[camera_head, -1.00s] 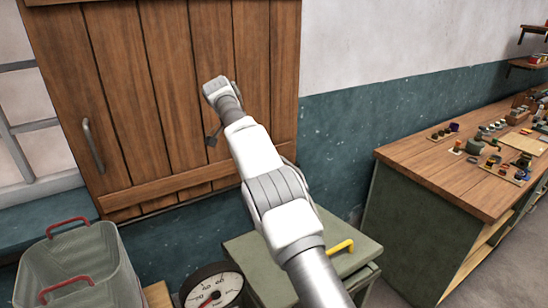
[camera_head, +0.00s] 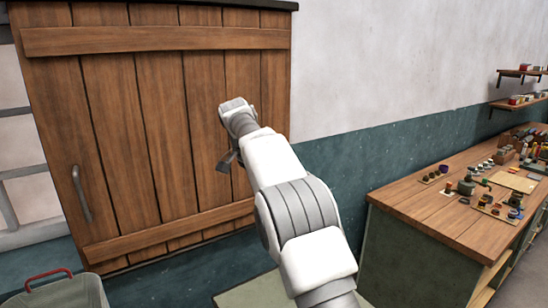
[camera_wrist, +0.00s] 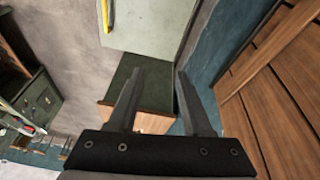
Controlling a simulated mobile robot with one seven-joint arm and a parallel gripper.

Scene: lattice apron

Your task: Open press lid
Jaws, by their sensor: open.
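The press lid is a flat grey-green panel (camera_head: 248,294). Only a strip of it shows at the bottom of the head view, partly hidden behind my arm. In the wrist view the lid (camera_wrist: 150,27) is at the top, with its yellow handle (camera_wrist: 106,14) at the upper left, cut off by the frame edge. My gripper (camera_wrist: 158,72) is open and empty, its two dark fingers apart. The fingertips are below the lid in that picture and not around the handle. In the head view my gripper (camera_head: 228,161) is in front of the wooden door, small and partly hidden.
A plank door (camera_head: 150,130) with a metal handle (camera_head: 82,193) fills the left. A workbench (camera_head: 440,215) with several small items stands at right. A grey bin (camera_head: 60,293) with a red handle is at lower left. A dark green block with a wooden edge (camera_wrist: 148,120) shows between my fingers.

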